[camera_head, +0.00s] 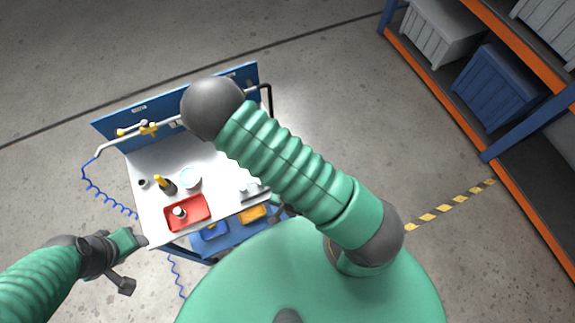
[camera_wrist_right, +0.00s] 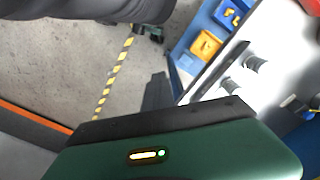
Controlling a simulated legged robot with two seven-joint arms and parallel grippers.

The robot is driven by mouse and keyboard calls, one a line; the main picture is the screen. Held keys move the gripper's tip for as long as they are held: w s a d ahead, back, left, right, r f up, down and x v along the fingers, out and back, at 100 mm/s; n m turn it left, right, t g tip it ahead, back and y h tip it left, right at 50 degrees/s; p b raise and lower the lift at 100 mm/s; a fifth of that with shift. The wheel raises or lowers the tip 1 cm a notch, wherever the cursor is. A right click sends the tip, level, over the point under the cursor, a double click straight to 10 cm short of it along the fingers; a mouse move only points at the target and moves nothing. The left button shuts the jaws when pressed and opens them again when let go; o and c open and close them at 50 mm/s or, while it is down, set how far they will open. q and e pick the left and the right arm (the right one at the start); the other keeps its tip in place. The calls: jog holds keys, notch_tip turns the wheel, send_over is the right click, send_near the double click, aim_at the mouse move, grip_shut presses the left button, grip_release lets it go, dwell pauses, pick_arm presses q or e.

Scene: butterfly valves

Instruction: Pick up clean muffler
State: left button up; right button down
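Two small pale cylinders with grey bands, which look like mufflers, stand at the edge of the white cart top in the right wrist view, one farther (camera_wrist_right: 256,64) and one nearer (camera_wrist_right: 229,87). I cannot tell which is clean. My right gripper (camera_wrist_right: 203,66) has its dark fingers apart, with nothing seen between them; one finger lies beside the cylinders. In the head view my right gripper (camera_head: 262,193) is at the cart's right edge, partly hidden by my arm. My left gripper (camera_head: 136,243) is left of the cart, away from its objects; its fingers are unclear.
The white cart top (camera_head: 150,215) holds a red tray (camera_head: 200,222) with a small pale part (camera_head: 180,211), a yellow-topped dark item (camera_head: 164,185) and a round pale dish (camera_head: 190,178). Blue and yellow bins (camera_head: 254,213) sit below. An orange-framed shelf (camera_head: 440,93) stands right.

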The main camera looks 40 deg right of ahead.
jog(key=shift+s+a, duration=0.15)
jog(key=shift+s, duration=0.1)
jog(key=c, duration=2.2)
grip_release()
jog(key=shift+d+f, duration=0.1)
jog(key=shift+d, duration=0.1)
jog(key=c, duration=1.5)
grip_release()
jog(key=shift+w+d, duration=0.1)
jog(key=shift+d, duration=0.15)
jog(key=o, duration=1.1)
jog(key=shift+a, duration=0.35)
jog(key=shift+c, duration=0.2)
